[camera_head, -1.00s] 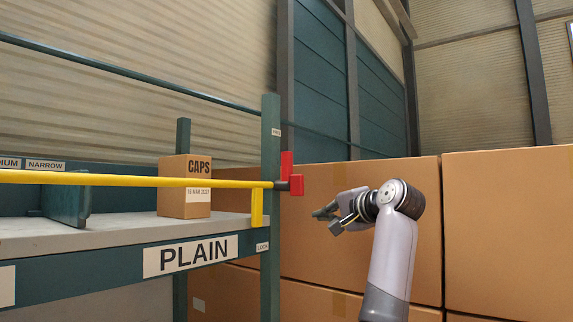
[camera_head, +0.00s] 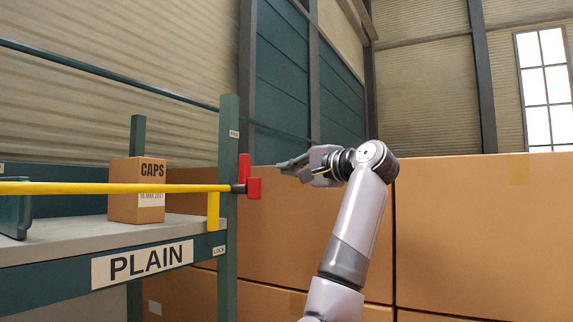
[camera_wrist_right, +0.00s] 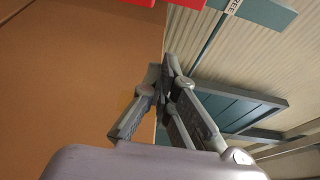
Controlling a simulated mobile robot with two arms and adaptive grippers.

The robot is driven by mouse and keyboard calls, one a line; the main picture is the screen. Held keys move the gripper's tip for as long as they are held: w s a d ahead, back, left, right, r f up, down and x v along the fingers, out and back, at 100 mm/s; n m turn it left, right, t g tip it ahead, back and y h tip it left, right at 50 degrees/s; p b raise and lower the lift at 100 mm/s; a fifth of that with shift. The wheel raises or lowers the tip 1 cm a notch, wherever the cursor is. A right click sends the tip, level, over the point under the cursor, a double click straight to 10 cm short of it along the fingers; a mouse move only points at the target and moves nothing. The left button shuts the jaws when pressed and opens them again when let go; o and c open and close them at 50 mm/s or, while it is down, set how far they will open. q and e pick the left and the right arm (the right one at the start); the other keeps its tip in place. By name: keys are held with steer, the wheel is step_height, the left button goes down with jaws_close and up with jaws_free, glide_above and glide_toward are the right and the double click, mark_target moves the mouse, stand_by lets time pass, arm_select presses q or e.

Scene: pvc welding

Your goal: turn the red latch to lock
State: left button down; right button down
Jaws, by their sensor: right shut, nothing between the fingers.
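The red latch (camera_head: 254,188) sits at the right end of the yellow bar (camera_head: 110,188), against the green shelf post (camera_head: 228,215). One red part stands upright on the post and a red block sticks out to the right. My right gripper (camera_head: 280,167) is shut and empty. In the head view it appears to the right of the latch and slightly higher, apart from it. In the right wrist view the fingers (camera_wrist_right: 166,85) meet, and red parts of the latch (camera_wrist_right: 185,3) show at the top edge. My left gripper is not in view.
A CAPS box (camera_head: 137,205) stands on the grey shelf behind the yellow bar. A LOCK label (camera_head: 219,251) is low on the post and another label (camera_head: 234,134) is higher. Large cardboard boxes (camera_head: 460,230) fill the space behind my right arm.

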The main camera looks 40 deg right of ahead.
mark_target(247, 176)
steer(key=w+p, duration=0.5)
steer(key=w, duration=0.3)
steer(key=a, duration=0.1)
steer(key=s+a, duration=0.2)
steer(key=a, duration=0.1)
steer(key=shift+a, duration=0.1)
steer(key=shift+f, duration=0.1)
